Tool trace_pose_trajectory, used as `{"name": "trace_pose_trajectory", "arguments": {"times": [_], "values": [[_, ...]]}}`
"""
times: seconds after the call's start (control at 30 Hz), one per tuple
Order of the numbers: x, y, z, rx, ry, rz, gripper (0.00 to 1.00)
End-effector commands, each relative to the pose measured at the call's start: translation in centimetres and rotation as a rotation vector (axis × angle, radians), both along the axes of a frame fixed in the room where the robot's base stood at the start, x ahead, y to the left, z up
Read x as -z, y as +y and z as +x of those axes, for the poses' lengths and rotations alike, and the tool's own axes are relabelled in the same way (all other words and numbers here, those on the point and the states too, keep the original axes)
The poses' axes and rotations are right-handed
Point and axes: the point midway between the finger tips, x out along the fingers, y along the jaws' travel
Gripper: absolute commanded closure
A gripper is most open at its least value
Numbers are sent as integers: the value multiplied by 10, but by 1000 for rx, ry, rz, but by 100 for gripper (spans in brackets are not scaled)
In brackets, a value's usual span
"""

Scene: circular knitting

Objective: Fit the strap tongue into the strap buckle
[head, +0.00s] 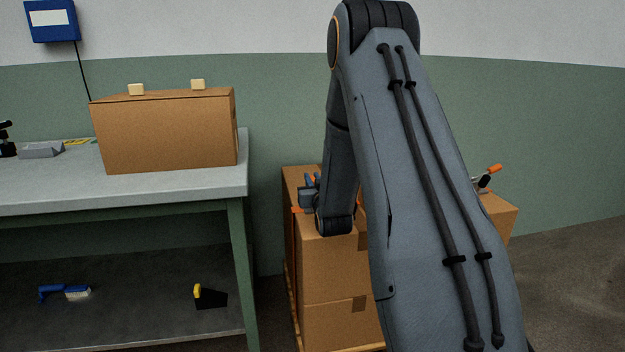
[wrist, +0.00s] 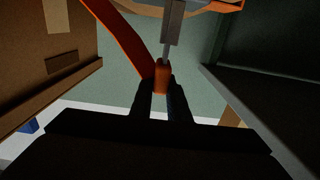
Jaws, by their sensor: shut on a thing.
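In the wrist view, my gripper (wrist: 161,92) is shut on an orange piece at the end of the orange strap (wrist: 130,30), which I take to be the strap tongue (wrist: 162,76). A thin grey part extends from it toward a wider grey metal block, likely the strap buckle (wrist: 173,22). The two appear in line and close. I cannot tell whether the thin part is inside the block.
A workbench (head: 200,190) with a cardboard box (head: 170,135) stands left of the stack, leaving a narrow gap. An orange-handled tool (head: 486,178) shows at the stack's right. A brush (head: 68,293) lies on the lower shelf. The carton side also shows in the wrist view (wrist: 35,60).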

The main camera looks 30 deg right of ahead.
Motion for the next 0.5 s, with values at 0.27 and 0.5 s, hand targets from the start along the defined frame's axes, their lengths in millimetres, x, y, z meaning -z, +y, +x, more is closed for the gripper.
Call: {"name": "trace_pose_trajectory", "arguments": {"times": [0.27, 0.5], "values": [[7, 0, 0, 0, 0, 0, 100], [12, 0, 0, 0, 0, 0, 100]]}}
